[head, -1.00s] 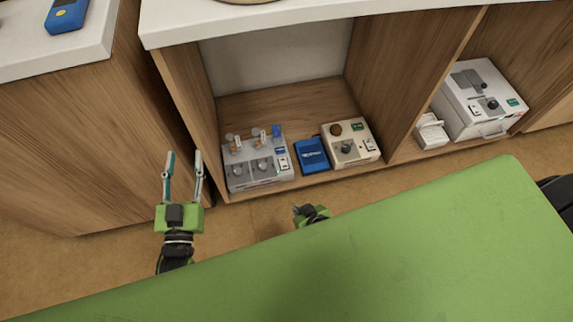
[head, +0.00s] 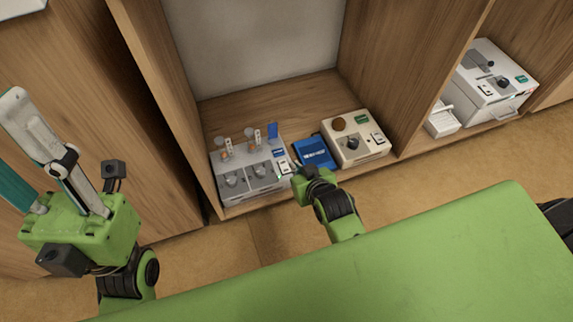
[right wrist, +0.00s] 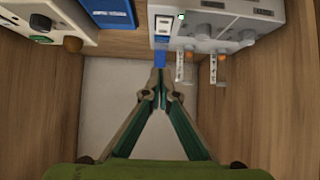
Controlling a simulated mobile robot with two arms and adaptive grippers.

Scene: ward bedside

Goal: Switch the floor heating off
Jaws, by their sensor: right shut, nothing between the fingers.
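A grey unit (head: 247,178) with two round knobs, clear upright tubes and a blue tab stands on the left of the open low compartment; I take it for the floor heating control. A small switch panel (head: 284,168) is at its right end. The unit also shows at the top of the right wrist view (right wrist: 222,30), with a small green light. My right gripper (head: 296,174) is at the front right corner of the unit, shut and empty; its fingertips meet in the right wrist view (right wrist: 161,76). Whether it touches the unit I cannot tell. My left gripper (head: 32,140) is open and empty at the far left.
A blue box (head: 315,152) stands right beside the grey unit, then a cream unit (head: 358,147) with a dark knob. A white machine (head: 492,85) and a small white box (head: 442,120) are in the right compartment. A green surface (head: 350,270) fills the foreground.

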